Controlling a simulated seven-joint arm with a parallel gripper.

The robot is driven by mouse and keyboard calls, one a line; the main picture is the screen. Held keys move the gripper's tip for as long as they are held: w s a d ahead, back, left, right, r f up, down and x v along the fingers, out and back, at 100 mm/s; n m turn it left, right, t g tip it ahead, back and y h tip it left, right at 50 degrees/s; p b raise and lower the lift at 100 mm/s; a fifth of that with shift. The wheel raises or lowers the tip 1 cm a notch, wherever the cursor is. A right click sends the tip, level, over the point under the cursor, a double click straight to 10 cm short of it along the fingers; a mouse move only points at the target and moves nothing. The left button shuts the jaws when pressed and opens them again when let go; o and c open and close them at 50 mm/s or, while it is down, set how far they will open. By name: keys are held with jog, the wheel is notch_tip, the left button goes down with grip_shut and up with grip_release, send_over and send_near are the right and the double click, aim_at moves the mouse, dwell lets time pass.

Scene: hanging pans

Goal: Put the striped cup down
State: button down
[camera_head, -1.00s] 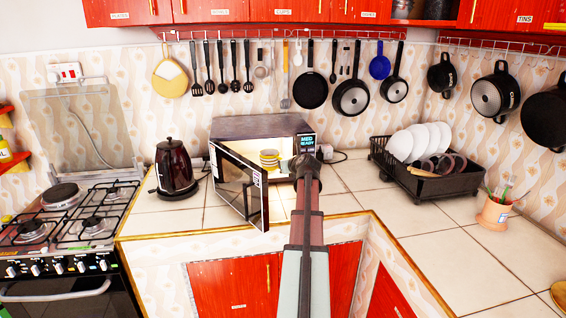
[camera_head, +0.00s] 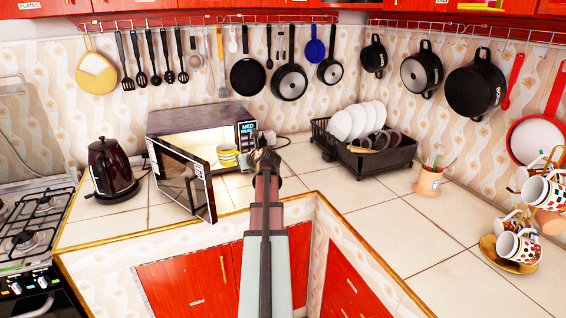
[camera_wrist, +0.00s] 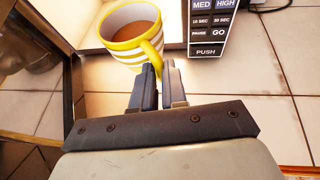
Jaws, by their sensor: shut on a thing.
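The striped cup (camera_head: 227,157) is yellow and white and shows at the right side of the open microwave's (camera_head: 190,118) mouth. In the wrist view the cup (camera_wrist: 132,48) is roughly upright and holds brown liquid. My gripper (camera_wrist: 158,76) is shut on the cup's yellow handle (camera_wrist: 152,55). In the head view my gripper (camera_head: 258,153) is in front of the microwave's right side, and its fingertips are hard to make out. The cup's base is partly hidden, and I cannot tell whether it touches anything.
The microwave door (camera_head: 186,182) stands open toward the front left. A kettle (camera_head: 110,170) stands left of it. A dish rack (camera_head: 365,158) with plates is to the right, then a utensil pot (camera_head: 429,181) and a mug stand (camera_head: 510,250). Counter tiles (camera_head: 395,225) between them are clear.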

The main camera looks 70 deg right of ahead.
jog(key=s+d+f+m+h, duration=0.1)
jog(key=s+d+f, duration=0.2)
jog(key=s+d, duration=2)
jog(key=w+a+r+n+t+y, duration=0.2)
jog(key=w+a+n+y, duration=0.1)
jog(key=w+n+y, duration=0.4)
jog(key=shift+y, duration=0.5)
jog(key=shift+s+a+f, duration=0.1)
jog(key=shift+s+f, duration=0.15)
jog(key=shift+f, duration=1.45)
jog(key=shift+s+a+f, duration=0.1)
jog(key=shift+s+f, duration=0.1)
jog(key=shift+f, duration=1.5)
jog(key=shift+s+f, duration=0.25)
jog(key=shift+f, duration=1.45)
jog(key=shift+f, duration=0.1)
jog(key=c, duration=1.2)
grip_release()
jog(key=shift+o, duration=0.2)
